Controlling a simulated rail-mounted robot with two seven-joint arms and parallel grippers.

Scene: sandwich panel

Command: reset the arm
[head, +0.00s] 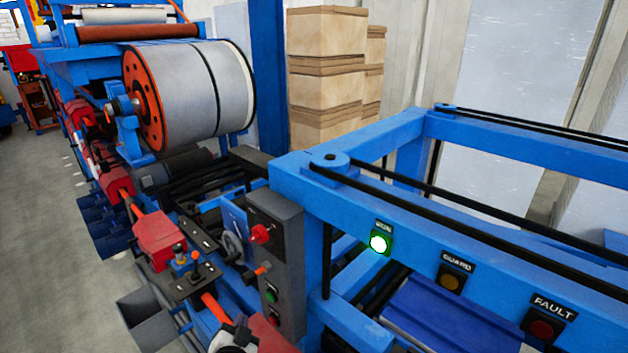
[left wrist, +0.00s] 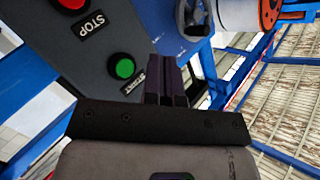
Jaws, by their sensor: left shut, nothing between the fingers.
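My left gripper (left wrist: 168,70) shows in the left wrist view with its dark fingers together and nothing between them. Its fingertips are close to a grey control panel (left wrist: 85,62), beside a green button (left wrist: 122,68) labelled START. I cannot tell whether they touch the panel. A red button (left wrist: 72,3) near a STOP label is at the top edge. In the head view the grey control box (head: 284,265) stands on the machine. I cannot make out the fingers there. My right gripper is not in view.
A blue frame (head: 360,205) fills the right side. Its green lamp (head: 379,243) is lit; the GUARD (head: 450,283) and FAULT (head: 541,328) lamps look dark. A large grey coil (head: 200,90) and stacked boxes (head: 327,80) stand behind. Bare floor (head: 50,230) lies at left.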

